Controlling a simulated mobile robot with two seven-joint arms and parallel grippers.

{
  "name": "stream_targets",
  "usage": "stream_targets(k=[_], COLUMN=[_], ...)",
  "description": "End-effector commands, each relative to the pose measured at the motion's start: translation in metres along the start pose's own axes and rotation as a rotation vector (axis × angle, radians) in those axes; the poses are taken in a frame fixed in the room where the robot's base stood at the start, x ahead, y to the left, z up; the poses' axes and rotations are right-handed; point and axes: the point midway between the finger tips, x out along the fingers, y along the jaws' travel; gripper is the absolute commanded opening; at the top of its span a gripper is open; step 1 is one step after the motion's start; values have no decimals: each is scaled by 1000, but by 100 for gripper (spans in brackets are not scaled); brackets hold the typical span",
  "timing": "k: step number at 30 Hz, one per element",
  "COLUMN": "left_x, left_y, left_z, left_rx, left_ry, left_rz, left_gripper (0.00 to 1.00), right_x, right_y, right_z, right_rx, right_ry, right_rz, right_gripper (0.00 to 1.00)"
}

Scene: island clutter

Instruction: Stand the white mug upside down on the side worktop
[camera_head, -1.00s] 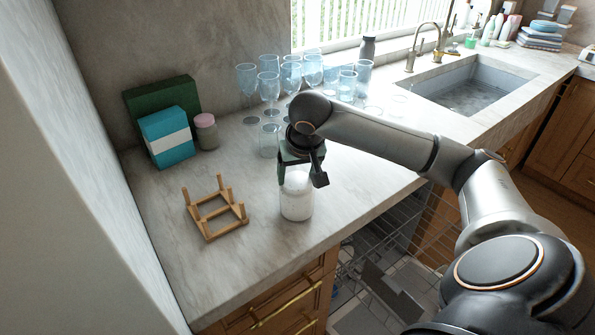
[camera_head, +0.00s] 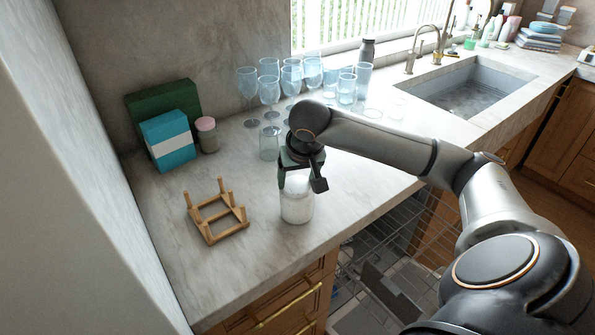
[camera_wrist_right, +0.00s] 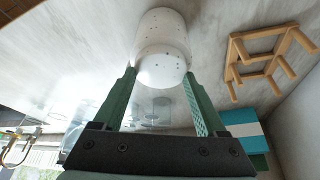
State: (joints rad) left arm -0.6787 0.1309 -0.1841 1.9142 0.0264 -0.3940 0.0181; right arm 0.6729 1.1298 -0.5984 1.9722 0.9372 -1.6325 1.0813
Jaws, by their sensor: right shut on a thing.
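The white mug (camera_head: 297,207) stands on the marble side worktop (camera_head: 257,255), near its front edge and right of the wooden rack. My right gripper (camera_head: 297,180) comes down from above and is shut on the upper part of the mug. In the right wrist view, the mug (camera_wrist_right: 161,40) sits between the two green fingertips of the gripper (camera_wrist_right: 160,78), its speckled white side showing. No handle can be made out. The mug looks upright on its axis, its lower end at the worktop. My left gripper is not in view.
A wooden rack (camera_head: 217,224) stands left of the mug. A teal box (camera_head: 168,141), a green box (camera_head: 185,98) and a pink-lidded jar (camera_head: 207,136) stand behind it. Several glasses (camera_head: 270,88) crowd the back. An open wire-racked dishwasher (camera_head: 385,265) lies below right.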

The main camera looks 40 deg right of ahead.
Motion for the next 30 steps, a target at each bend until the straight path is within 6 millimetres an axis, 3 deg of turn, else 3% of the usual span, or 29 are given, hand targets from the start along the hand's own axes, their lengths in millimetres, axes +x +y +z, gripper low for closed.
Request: stream_targets(k=[30], left_x=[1], left_y=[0], left_z=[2], left_rx=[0], left_ry=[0], left_rz=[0], left_gripper=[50], right_x=[8], right_y=[0], right_z=[3], right_rx=[1], right_ry=[1], right_rz=[-1], right_gripper=[0])
